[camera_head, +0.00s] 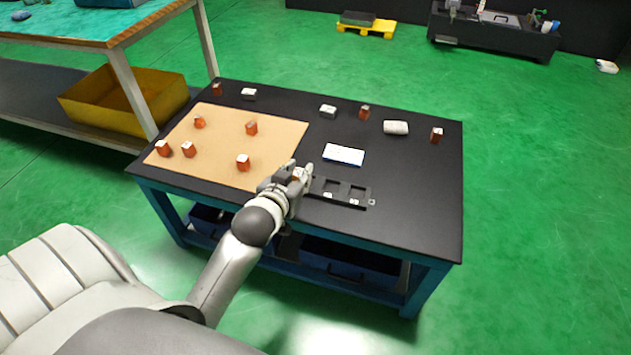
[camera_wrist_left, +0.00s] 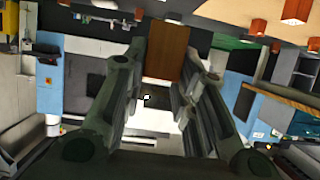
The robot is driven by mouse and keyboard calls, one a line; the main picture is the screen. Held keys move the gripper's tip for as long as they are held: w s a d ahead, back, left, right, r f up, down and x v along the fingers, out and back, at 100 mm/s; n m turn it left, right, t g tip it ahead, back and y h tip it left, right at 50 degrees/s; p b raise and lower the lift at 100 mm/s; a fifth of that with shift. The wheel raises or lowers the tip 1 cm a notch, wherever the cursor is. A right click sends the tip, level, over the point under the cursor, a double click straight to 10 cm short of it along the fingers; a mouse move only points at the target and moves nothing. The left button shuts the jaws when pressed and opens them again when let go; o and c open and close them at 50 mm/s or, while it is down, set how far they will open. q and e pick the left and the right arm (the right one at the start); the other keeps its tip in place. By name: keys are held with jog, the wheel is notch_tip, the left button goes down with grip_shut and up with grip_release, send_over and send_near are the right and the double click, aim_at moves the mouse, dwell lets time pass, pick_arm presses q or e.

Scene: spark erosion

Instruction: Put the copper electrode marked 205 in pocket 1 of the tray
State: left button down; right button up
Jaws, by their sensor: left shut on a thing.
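My left gripper (camera_head: 298,176) is shut on a copper electrode (camera_head: 299,173), over the left end of the tray. In the left wrist view the electrode (camera_wrist_left: 166,52) shows as a brown-orange block between the fingertips (camera_wrist_left: 166,70). Its marking cannot be read. The dark tray (camera_head: 372,191) lies at the front of the table, with two empty pockets visible to the right of my gripper. My gripper hides the tray's left end. Whether the electrode touches the tray cannot be told. My right gripper is in neither view.
Several copper electrodes, one here (camera_head: 243,162), stand on the tan mat (camera_head: 215,147). Others stand along the table's (camera_head: 420,215) back. A white-and-blue card (camera_head: 344,155) lies behind the tray. A white rounded item (camera_head: 396,128) lies back right. The table's front right is clear.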

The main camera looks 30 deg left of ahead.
pick_arm(q)
jog(key=w+a+f+b, duration=0.1)
jog(key=w+f, duration=0.1)
jog(key=w, duration=0.1)
jog(key=w+a+f+b, duration=0.1)
jog(key=w+a+f, duration=0.1)
jog(key=w+f, duration=0.1)
jog(key=w+a+f+b, duration=0.1)
jog(key=w+f, duration=0.1)
jog(key=w, duration=0.1)
jog(key=shift+a+f, duration=0.15)
jog(key=shift+f, duration=0.1)
jog(key=shift+w+a+f+b, duration=0.25)
jog(key=shift+w+f+b, duration=0.3)
jog(key=shift+f, duration=0.15)
jog(key=shift+s+f+b, duration=0.1)
jog(key=shift+f+b, duration=0.3)
jog(key=shift+f, duration=1.05)
jog(key=shift+d+r, duration=0.1)
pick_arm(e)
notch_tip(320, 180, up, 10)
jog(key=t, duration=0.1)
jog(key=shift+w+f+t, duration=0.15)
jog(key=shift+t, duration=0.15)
